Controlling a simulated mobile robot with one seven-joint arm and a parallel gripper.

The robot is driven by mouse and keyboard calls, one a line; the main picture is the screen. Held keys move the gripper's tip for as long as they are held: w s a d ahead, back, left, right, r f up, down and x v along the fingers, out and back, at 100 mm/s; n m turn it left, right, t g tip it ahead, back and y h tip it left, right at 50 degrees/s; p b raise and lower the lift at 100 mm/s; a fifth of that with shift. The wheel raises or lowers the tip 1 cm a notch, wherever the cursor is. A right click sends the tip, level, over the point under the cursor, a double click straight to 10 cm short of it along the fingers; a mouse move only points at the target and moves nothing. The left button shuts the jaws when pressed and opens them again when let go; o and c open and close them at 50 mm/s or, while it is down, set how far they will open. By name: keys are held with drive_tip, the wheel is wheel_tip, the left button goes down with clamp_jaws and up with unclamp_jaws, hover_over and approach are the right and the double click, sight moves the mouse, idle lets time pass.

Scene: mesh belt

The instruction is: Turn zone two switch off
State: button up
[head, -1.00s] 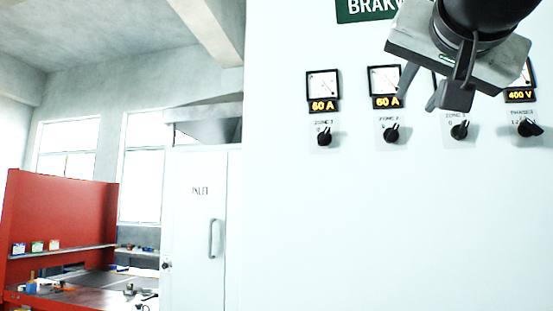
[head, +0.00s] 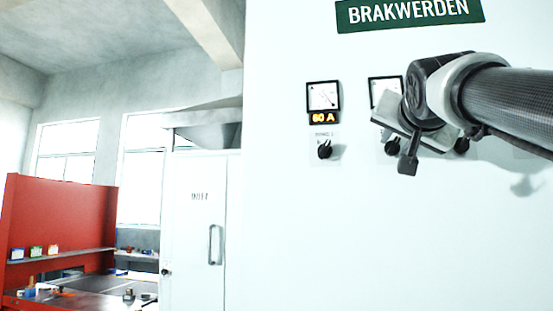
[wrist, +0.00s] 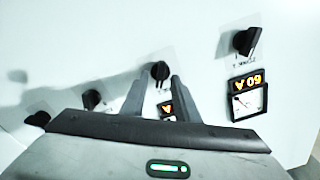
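The zone two switch is a black rotary knob (head: 391,147) on the white panel, partly covered by my gripper in the head view. In the wrist view the knob (wrist: 160,70) shows upside down, between my fingertips. My gripper (wrist: 161,77) is open, one finger on each side of the knob; I cannot tell whether they touch it. In the head view my fingers are hidden behind the gripper body. Part of the lit orange zone two display (wrist: 166,107) shows between the fingers. Its meter (head: 384,88) is partly visible in the head view.
The zone one knob (head: 324,149) sits to the left, under a 60 A display (head: 323,118). Another knob (wrist: 92,98) lies on the other side. A green BRAKWERDEN sign (head: 410,12) is above. The panel below is bare.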

clamp_jaws()
drive_tip(key=shift+n, duration=0.4)
drive_tip(key=n, duration=0.4)
drive_tip(key=shift+w+a+r+n+p, duration=0.1)
drive_tip(key=shift+a+n+p, duration=0.05)
drive_tip(key=shift+n+p, duration=0.25)
drive_tip(key=n, duration=0.6)
drive_tip(key=shift+a+p, duration=0.15)
drive_tip(key=shift+p, duration=0.25)
drive_tip(key=shift+n, duration=0.3)
unclamp_jaws()
